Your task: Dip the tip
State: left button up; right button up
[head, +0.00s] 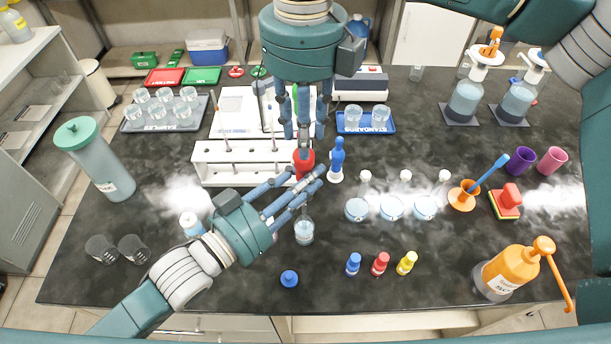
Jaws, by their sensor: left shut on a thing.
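My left gripper (312,182) is shut at the lower end of a red bulb (303,163), near the middle of the bench. Its fingers hide what is below the bulb, so no tip shows clearly. A small clear bottle (304,232) with bluish liquid and a label stands just below these fingers in the picture; its mouth is partly hidden. I cannot tell whether a tip is inside it. My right gripper (304,135) points down from above, its fingertips close to the top of the red bulb. Whether it grips or only hovers there is unclear.
A white rack (222,158) stands behind the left gripper and a blue bulb (337,158) to its right. A blue cap (289,278) lies in front.

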jog(key=shift+c, duration=0.3)
jog(key=c, duration=0.6)
jog(key=shift+r, duration=0.45)
dwell(0.4)
dwell(0.3)
jog(key=o, duration=0.7)
jog(key=shift+o, duration=0.2)
jog(key=shift+r, duration=0.1)
jog(key=shift+r, duration=2.45)
